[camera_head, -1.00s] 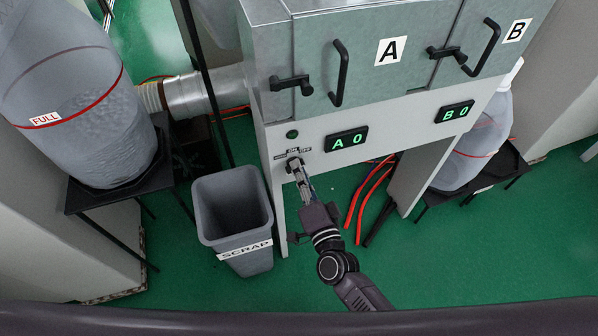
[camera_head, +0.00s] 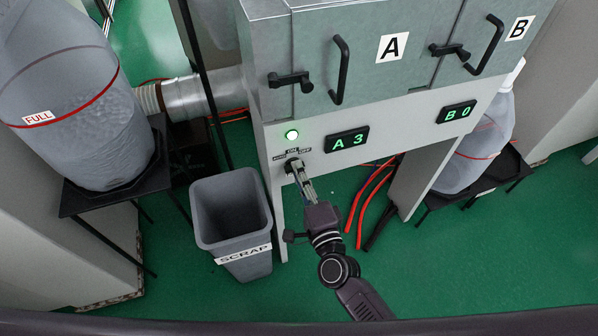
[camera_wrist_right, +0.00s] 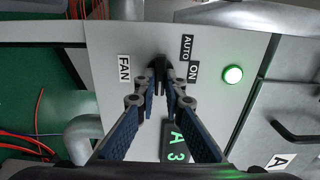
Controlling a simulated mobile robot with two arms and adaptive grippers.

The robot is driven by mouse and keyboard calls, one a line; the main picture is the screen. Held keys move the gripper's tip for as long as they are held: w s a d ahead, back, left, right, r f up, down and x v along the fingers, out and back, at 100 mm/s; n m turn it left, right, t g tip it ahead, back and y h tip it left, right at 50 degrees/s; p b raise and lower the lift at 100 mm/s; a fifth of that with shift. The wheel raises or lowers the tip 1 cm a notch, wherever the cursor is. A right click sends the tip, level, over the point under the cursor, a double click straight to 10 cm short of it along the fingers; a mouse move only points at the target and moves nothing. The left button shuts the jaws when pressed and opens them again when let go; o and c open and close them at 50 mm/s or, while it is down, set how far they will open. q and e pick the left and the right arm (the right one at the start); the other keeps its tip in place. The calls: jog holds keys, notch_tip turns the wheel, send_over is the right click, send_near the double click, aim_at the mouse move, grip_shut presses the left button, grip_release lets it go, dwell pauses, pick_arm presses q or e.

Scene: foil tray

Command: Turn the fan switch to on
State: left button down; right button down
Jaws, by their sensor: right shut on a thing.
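The fan switch is a small black knob (camera_head: 291,164) on the pale front panel, at its lower left in the head view. Its labels read ON, OFF and AUTO there. In the right wrist view the knob (camera_wrist_right: 158,66) sits between the FAN label (camera_wrist_right: 125,72) and the AUTO and ON labels (camera_wrist_right: 194,72); OFF is hidden by a finger. My right gripper (camera_head: 297,168) is shut on the knob, and its fingers cover much of it. I cannot tell exactly where the knob points. A round lamp (camera_head: 291,135) above it glows green. My left gripper is not in view.
Display A (camera_head: 347,140) reads 3 and display B (camera_head: 456,112) reads 0. A grey scrap bin (camera_head: 248,250) stands left of my right gripper. Black handles (camera_head: 340,70) stick out from the doors above.

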jog(key=c, duration=2)
grip_release()
jog(key=v, duration=1.2)
jog(key=shift+f, duration=0.1)
jog(key=s+d+f+n+g+h, duration=0.1)
jog(key=s+d+f+n+g, duration=0.25)
jog(key=f, duration=0.75)
jog(key=s+d+f+n+g, duration=0.2)
jog(key=s+f+n, duration=0.15)
jog(key=f, duration=0.75)
jog(key=s+d+f+n+g+h, duration=0.1)
jog(key=s+d+f+n+g, duration=0.2)
jog(key=f, duration=0.7)
jog(key=s+d+f+n+g+h, duration=0.1)
jog(key=s+d+f+n+g, duration=0.1)
jog(key=s+f, duration=0.3)
jog(key=s+d+f+n+g+h, duration=0.1)
jog(key=s+d+f, duration=0.4)
jog(key=s, duration=0.6)
jog(key=s+d+f+n+g+h, duration=0.1)
jog(key=s+d+f+n+g, duration=0.2)
jog(key=s, duration=0.4)
jog(key=shift+s+d+f+n+g+h, duration=0.2)
jog(key=shift+f+g, duration=0.25)
jog(key=shift+f, duration=0.25)
jog(key=shift+s+d+f+n+g+h, duration=0.1)
jog(key=shift+s+d+f+n+g, duration=0.25)
jog(key=shift+f, duration=0.3)
